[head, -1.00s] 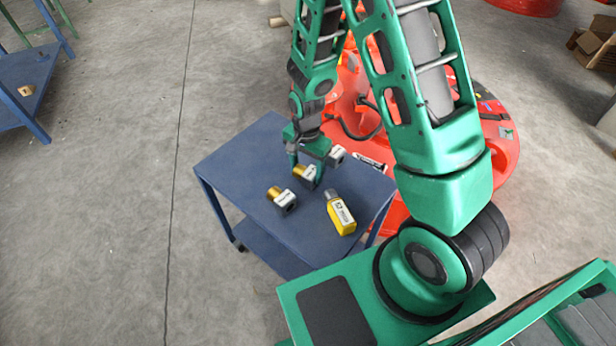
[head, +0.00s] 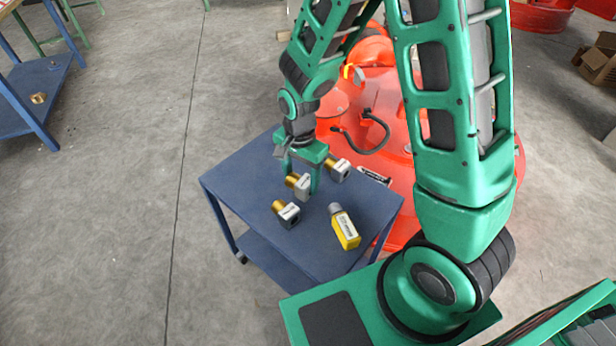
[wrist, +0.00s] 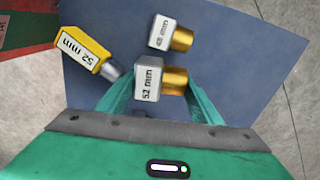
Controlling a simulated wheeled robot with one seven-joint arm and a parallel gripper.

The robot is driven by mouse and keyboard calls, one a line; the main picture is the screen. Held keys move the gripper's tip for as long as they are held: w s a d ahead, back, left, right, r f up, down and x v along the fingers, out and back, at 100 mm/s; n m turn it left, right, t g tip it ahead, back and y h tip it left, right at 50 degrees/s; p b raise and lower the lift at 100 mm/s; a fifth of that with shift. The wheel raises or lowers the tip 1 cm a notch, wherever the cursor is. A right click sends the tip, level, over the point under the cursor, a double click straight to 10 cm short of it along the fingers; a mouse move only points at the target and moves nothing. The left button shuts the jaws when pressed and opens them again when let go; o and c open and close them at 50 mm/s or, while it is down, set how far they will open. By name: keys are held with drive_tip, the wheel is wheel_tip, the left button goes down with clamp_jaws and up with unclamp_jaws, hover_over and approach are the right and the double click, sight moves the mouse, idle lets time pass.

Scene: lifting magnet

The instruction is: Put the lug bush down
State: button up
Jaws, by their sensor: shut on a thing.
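The lug bush (wrist: 148,80), a pale block marked "52 mm" with a brass cylinder, is between the fingers of my gripper (wrist: 160,97). In the head view my gripper (head: 301,178) points down over the blue cart and is shut on this bush (head: 303,187). I cannot tell whether the bush touches the cart top. A similar bush (head: 288,214) lies just in front of it; it also shows in the wrist view (wrist: 163,33). Another similar bush (head: 339,170) is behind, to the right, partly hidden by my gripper.
A yellow piece with a grey end (head: 346,230) lies on the blue cart top (head: 245,180), right of the bushes; its wrist-view label (wrist: 82,50) reads "52 mm". The cart's left part is bare. A red machine (head: 400,170) stands close behind the cart.

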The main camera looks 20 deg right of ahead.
drive_tip(key=s+a+r, duration=0.3)
drive_tip(key=a+r, duration=0.1)
drive_tip(key=a, duration=0.2)
drive_tip(key=w+d+f, duration=0.2)
drive_tip(key=d, duration=0.1)
drive_tip(key=w+d+f, duration=0.2)
drive_tip(key=d, duration=0.2)
drive_tip(key=w+d+f, duration=0.2)
drive_tip(key=d+f, duration=0.1)
drive_tip(key=shift+w+d, duration=0.1)
drive_tip(key=shift+d, duration=0.05)
drive_tip(key=shift+f, duration=2.05)
drive_tip(key=o, duration=1)
drive_tip(key=shift+f, duration=0.1)
